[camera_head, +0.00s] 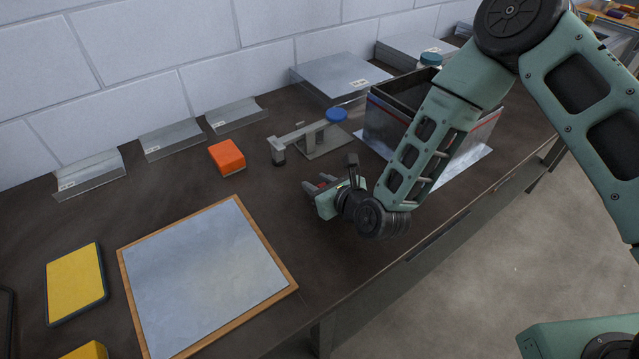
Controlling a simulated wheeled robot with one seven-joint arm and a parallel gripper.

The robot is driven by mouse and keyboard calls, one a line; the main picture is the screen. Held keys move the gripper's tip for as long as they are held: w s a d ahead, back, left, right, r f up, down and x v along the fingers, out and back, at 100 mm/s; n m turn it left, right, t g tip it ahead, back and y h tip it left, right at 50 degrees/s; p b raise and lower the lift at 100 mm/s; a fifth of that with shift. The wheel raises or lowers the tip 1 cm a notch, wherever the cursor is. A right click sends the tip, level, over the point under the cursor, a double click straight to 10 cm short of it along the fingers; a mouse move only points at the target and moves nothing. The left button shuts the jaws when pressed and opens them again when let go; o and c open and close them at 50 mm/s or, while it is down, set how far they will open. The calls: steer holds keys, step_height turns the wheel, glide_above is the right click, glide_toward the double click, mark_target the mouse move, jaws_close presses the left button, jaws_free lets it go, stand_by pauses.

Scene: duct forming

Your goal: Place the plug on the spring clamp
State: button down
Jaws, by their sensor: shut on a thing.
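My gripper (320,188) is low over the dark bench, in front of a metal fixture. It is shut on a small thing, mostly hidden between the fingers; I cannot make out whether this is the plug. Reddish marks show at the fingers. The metal fixture (309,134) has a long bar, an upright post at its left end and a flat base plate. It may be the spring clamp, but I cannot be sure. A blue round piece (337,115) shows at its far right end. My gripper is apart from the fixture.
An orange block (227,157) is left of the fixture. A wood-edged metal sheet (205,275) and a yellow pad (75,284) lie at left. Bent metal pieces (170,138) line the wall. A dark open box (385,125) stands right, partly behind my arm. Bare bench surrounds my gripper.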

steer(key=c, duration=0.8)
jaws_free()
steer(key=shift+s+d+f, duration=0.1)
steer(key=shift+f, duration=0.15)
steer(key=shift+c, duration=0.2)
steer(key=shift+r, duration=0.1)
steer(key=b+v, duration=0.1)
steer(key=v, duration=1.1)
steer(key=shift+b, duration=0.35)
steer(key=shift+s+a+r+n+g, duration=0.1)
steer(key=shift+a+n+g, duration=0.2)
steer(key=shift+n, duration=0.5)
steer(key=s+n+g, duration=0.1)
steer(key=n, duration=0.2)
steer(key=s+a+n+g, duration=0.1)
steer(key=n, duration=0.3)
steer(key=s+a+r+n+g, duration=0.1)
steer(key=n+g, duration=0.1)
steer(key=n, duration=0.1)
steer(key=shift+n, duration=0.3)
steer(key=s+d+r+n+g+h, duration=0.3)
steer(key=s+r+n, duration=0.3)
steer(key=n, duration=0.6)
steer(key=s+d+r+n+g+h, duration=0.3)
steer(key=s+d+r+n, duration=0.3)
steer(key=s+n, duration=0.4)
steer(key=r+n+h, duration=0.1)
steer(key=n, duration=0.1)
steer(key=shift+d+n+g, duration=0.3)
steer(key=shift+n, duration=0.1)
